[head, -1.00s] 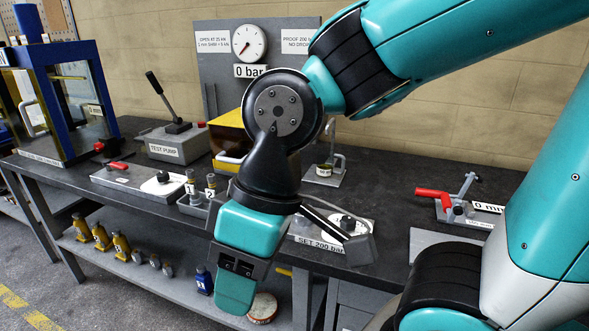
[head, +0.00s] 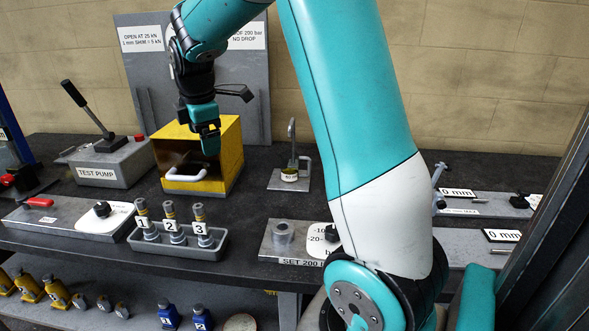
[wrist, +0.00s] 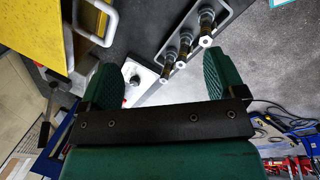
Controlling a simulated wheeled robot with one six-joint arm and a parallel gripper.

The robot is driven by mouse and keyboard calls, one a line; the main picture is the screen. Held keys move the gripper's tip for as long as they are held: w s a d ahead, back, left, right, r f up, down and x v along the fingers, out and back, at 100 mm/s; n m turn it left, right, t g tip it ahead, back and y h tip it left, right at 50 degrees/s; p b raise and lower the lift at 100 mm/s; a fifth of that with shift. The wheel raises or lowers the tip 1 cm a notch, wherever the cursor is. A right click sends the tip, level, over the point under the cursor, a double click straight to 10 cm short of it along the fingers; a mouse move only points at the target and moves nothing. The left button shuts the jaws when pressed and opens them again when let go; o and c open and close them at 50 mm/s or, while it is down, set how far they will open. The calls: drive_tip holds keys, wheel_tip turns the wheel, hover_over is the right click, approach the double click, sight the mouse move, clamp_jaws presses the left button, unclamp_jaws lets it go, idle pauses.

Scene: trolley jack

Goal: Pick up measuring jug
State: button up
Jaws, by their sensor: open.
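I cannot make out a measuring jug for certain. A small labelled cup (head: 290,174) stands on a grey plate with an upright post, right of the yellow box; whether it is the jug I cannot tell. My gripper (head: 208,148) hangs fingers down in front of the yellow box (head: 228,150), left of that cup and higher in the picture. In the wrist view the two green fingers of my gripper (wrist: 165,75) are wide apart with nothing held between them. The box's white handle (head: 186,174) is close below the gripper; it also shows in the wrist view (wrist: 107,30).
A grey tray (head: 180,250) with three numbered cylinders stands at the bench front. The test pump (head: 105,165) is left of the box. A fixture with a "SET 200" label (head: 300,262) lies right of the tray. Dark bench shows bare right of the box.

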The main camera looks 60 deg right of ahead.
drive_tip(key=w+d+f+n+g+h, duration=0.1)
drive_tip(key=w+d+f+n+h, duration=0.1)
drive_tip(key=d, duration=1.2)
drive_tip(key=n+g+p, duration=0.1)
drive_tip(key=n+p, duration=0.1)
hover_over(296, 168)
drive_tip(key=w+a, duration=0.3)
wheel_tip(296, 168, down, 12)
drive_tip(key=shift+h, duration=0.5)
drive_tip(key=shift+p+x, duration=1.4)
drive_tip(key=shift+x, duration=1.4)
drive_tip(key=shift+s+a, duration=0.1)
drive_tip(key=shift+a, duration=0.05)
drive_tip(key=c, duration=1.2)
drive_tip(key=shift+o, duration=0.2)
drive_tip(key=shift+r, duration=0.15)
